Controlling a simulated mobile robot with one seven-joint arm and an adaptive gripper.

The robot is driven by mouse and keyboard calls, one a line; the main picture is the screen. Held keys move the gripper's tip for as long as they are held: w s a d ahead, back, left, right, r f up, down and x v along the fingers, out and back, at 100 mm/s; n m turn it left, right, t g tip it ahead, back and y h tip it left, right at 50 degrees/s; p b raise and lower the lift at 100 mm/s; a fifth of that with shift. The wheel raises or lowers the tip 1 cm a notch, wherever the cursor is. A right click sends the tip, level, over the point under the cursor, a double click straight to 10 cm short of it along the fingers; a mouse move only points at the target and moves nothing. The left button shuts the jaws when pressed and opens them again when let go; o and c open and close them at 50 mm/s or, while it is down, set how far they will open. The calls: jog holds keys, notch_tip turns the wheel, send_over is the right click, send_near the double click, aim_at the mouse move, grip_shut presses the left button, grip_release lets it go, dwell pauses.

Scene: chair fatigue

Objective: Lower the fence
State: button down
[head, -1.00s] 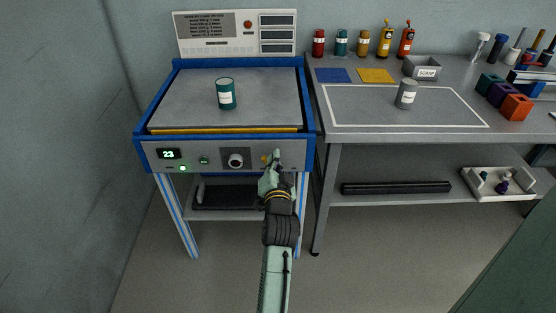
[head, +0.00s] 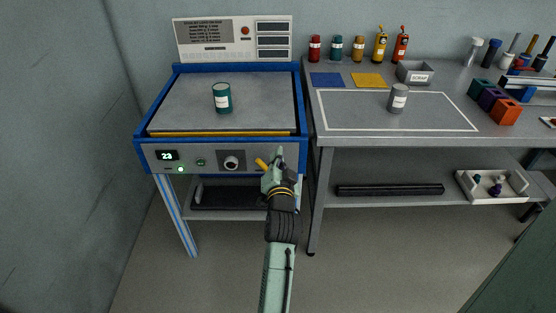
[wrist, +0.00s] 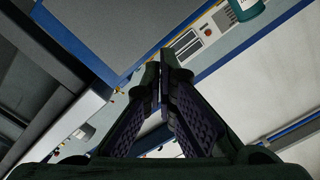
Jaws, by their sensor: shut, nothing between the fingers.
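A blue-framed machine (head: 141,112) stands at the left with a grey top plate (head: 185,98). A yellow strip (head: 222,134) runs along the plate's front edge; it may be the fence, but I cannot tell for sure. A short yellow lever (head: 262,164) sticks out at the right of the front panel, tilted up to the left. My gripper (head: 279,156) is shut and empty, just right of this lever; I cannot tell whether they touch. The wrist view shows the shut fingers (wrist: 165,85) in front of the machine.
A teal canister (head: 222,99) stands on the plate. The front panel has a lit display (head: 167,156) and a round knob (head: 231,163). A grey workbench (head: 400,140) with a grey canister (head: 397,99) stands close on the right. The floor in front is clear.

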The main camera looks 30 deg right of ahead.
jog(key=b+v, duration=0.2)
jog(key=v, duration=0.7)
jog(key=shift+a+f, duration=0.15)
jog(key=shift+f, duration=0.05)
